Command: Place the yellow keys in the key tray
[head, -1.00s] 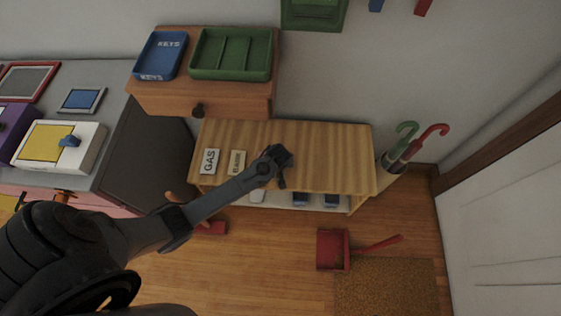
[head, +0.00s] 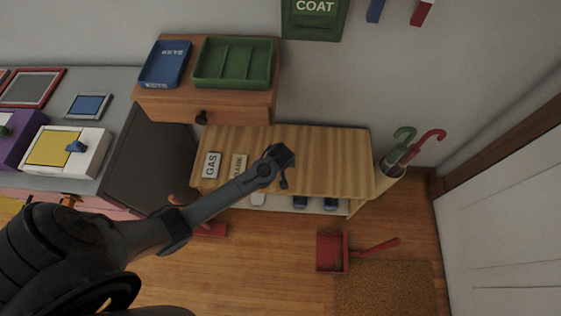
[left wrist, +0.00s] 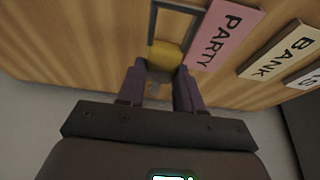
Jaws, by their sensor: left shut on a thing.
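My left gripper (head: 282,160) is over the wooden bench top (head: 325,160) in the head view. In the left wrist view its fingers (left wrist: 160,82) are shut on a yellow thing (left wrist: 165,57), which looks like the yellow keys; only a rounded part shows. A dark rectangular outline (left wrist: 178,12) lies just beyond it, and I cannot tell whether they are joined. The keys cannot be made out in the head view. The blue tray marked KEYS (head: 165,62) sits on the wooden cabinet at the upper left, apart from the gripper. My right gripper is not in view.
A green divided tray (head: 234,62) sits beside the blue one. GAS (head: 212,165), BANK (left wrist: 266,66) and pink PARTY (left wrist: 226,28) cards lie on the bench. Umbrellas (head: 415,147) stand at its right end. A red dustpan (head: 331,252) is on the floor.

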